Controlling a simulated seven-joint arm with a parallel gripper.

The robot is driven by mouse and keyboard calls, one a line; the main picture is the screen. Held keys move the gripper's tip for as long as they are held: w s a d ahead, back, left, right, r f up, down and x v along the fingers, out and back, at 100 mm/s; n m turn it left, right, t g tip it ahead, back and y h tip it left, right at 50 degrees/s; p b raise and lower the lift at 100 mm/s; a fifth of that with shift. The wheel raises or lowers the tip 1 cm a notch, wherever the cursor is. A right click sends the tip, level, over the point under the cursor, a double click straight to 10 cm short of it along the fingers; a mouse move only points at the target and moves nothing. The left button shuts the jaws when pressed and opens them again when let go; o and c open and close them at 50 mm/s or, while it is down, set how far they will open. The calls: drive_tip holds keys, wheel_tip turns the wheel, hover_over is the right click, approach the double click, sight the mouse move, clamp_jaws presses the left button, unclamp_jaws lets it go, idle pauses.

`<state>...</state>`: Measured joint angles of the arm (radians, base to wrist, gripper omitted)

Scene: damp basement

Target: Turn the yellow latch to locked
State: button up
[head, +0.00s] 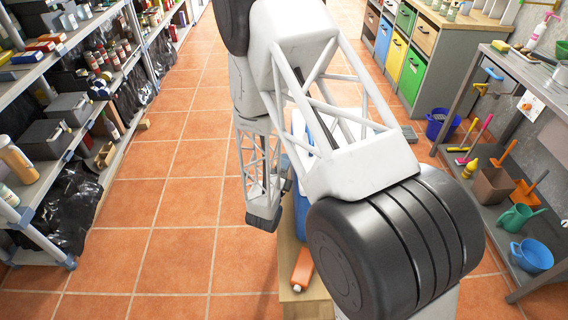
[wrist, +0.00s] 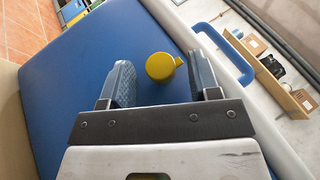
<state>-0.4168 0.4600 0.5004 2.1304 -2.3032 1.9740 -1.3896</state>
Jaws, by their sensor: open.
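The yellow latch (wrist: 160,66) shows in the wrist view as a round knob with a small tab at its right. It sits on the blue face of a blue-and-white box (wrist: 75,75). My gripper (wrist: 159,61) is open, with one finger to the left and one to the right of the latch. I see a gap on each side, and no clear contact. In the head view my gripper (head: 264,216) hangs beside the box (head: 302,213), which is mostly hidden behind my arm. The latch is hidden there.
An orange bottle (head: 302,268) stands on a wooden surface (head: 288,292) near the box. A blue handle (wrist: 226,52) is on the box's white part. Loaded shelves (head: 60,120) line the left, and a bench (head: 500,130) lines the right. Tiled floor on the left is clear.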

drive_tip(key=shift+s, duration=0.1)
drive_tip(key=v, duration=0.7)
drive_tip(key=shift+s+f, duration=0.15)
drive_tip(key=shift+s, duration=0.05)
drive_tip(key=shift+a, duration=0.15)
idle(0.4)
